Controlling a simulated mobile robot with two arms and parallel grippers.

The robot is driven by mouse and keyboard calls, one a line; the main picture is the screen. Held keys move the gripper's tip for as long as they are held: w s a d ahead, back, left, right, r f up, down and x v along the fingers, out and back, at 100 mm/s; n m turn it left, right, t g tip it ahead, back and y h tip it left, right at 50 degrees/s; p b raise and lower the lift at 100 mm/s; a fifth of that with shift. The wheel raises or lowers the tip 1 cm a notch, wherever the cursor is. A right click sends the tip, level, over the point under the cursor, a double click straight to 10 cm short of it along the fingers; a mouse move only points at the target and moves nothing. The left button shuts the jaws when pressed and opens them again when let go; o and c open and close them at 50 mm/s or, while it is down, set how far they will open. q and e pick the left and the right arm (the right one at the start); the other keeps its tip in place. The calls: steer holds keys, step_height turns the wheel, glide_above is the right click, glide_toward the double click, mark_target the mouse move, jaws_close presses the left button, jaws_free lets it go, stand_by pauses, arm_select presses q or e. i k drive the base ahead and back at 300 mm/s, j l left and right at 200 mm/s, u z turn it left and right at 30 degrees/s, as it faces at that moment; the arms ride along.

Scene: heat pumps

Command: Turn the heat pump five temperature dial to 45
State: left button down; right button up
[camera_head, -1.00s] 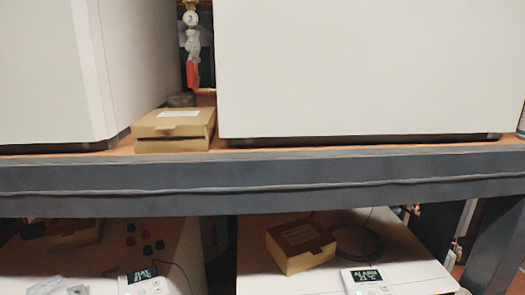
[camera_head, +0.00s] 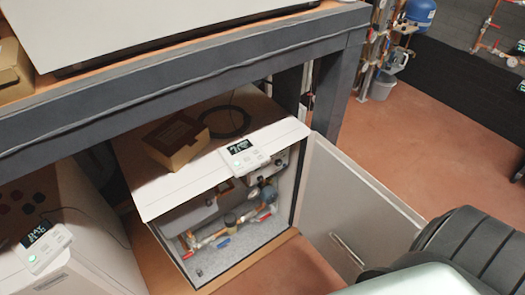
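A white heat pump (camera_head: 172,185) stands under the grey shelf with its front door (camera_head: 352,200) open. Inside are a grey unit, copper pipes (camera_head: 205,238), and red and blue valve handles. A white control panel (camera_head: 250,163) with a dark display sits at its top front edge; its text is too small to read surely. Small round fittings (camera_head: 252,179) show below the panel; I cannot tell whether one is the temperature dial. No number five is readable on this heat pump. Neither gripper is in view; a part of my own body fills the bottom right corner.
A second white unit with a control panel (camera_head: 42,246) stands at the lower left. The grey shelf beam (camera_head: 190,80) crosses above, its post (camera_head: 340,85) to the right. A cardboard box (camera_head: 176,140) lies on the heat pump. Reddish floor (camera_head: 430,130) is clear at right.

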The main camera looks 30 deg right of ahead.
mark_target(278, 162)
steer(key=z, duration=1.15)
